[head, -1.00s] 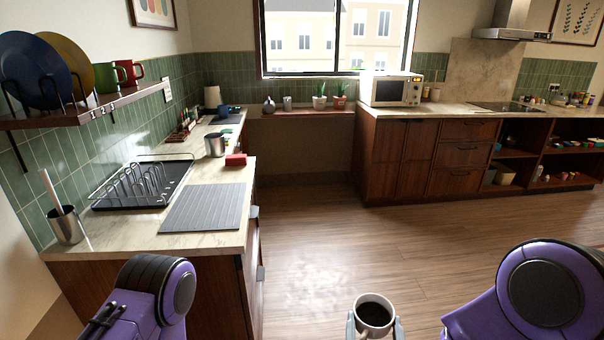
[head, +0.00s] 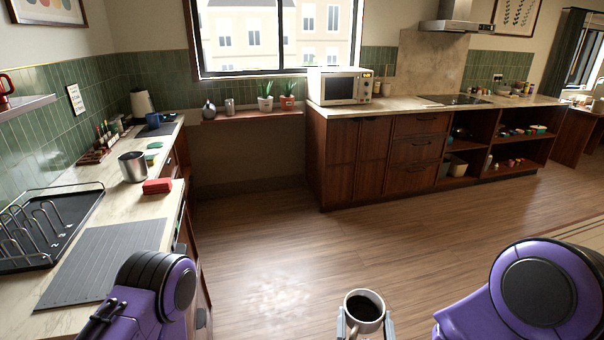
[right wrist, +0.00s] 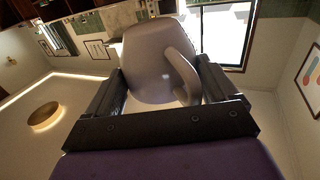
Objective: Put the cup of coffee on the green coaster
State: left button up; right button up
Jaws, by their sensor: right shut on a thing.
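The white cup of coffee (head: 364,308), dark coffee inside, is upright at the bottom of the head view. My right gripper (head: 365,323) is shut on it, with a finger on each side. In the right wrist view the cup (right wrist: 148,60) and its handle show between the fingers of the gripper (right wrist: 165,88). A small flat green thing (head: 151,156), perhaps the green coaster, lies on the left counter behind the red block; it is too small to be sure. My left gripper is out of view; only part of that arm shows.
A microwave (head: 336,87) stands on the far counter. The wooden floor between is open.

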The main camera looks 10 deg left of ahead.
aim_at(157, 145)
jog(key=u, duration=0.05)
jog(key=i, duration=4.95)
jog(key=u, duration=3.1)
jog(key=i, duration=0.9)
jog(key=u, duration=0.05)
